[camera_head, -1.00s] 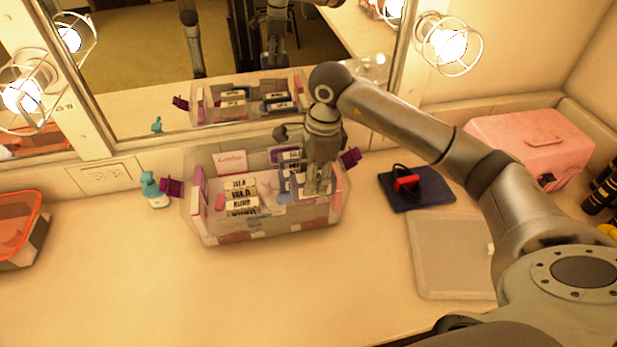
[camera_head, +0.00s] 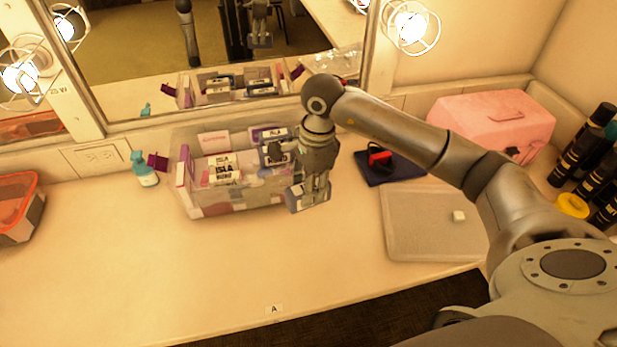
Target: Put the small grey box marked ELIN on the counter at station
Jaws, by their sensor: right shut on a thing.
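My right gripper (camera_head: 314,188) points down at the right end of a clear bin (camera_head: 243,207) and is shut on a small grey-blue box (camera_head: 297,202). The fingers hide part of this box, and I cannot read its label. The bin stands on the counter (camera_head: 150,265) below the mirror and holds several small boxes with white name labels. One white label (camera_head: 223,169) in it reads ISLA. A small tag marked A (camera_head: 274,309) is at the counter's front edge. My left gripper is out of view.
A teal bottle (camera_head: 144,170) stands left of the bin, and an orange-rimmed container (camera_head: 22,205) is at the far left. A dark blue pad (camera_head: 390,170), a translucent tray (camera_head: 420,240) and a pink case (camera_head: 492,122) are on the right. The front left counter is clear.

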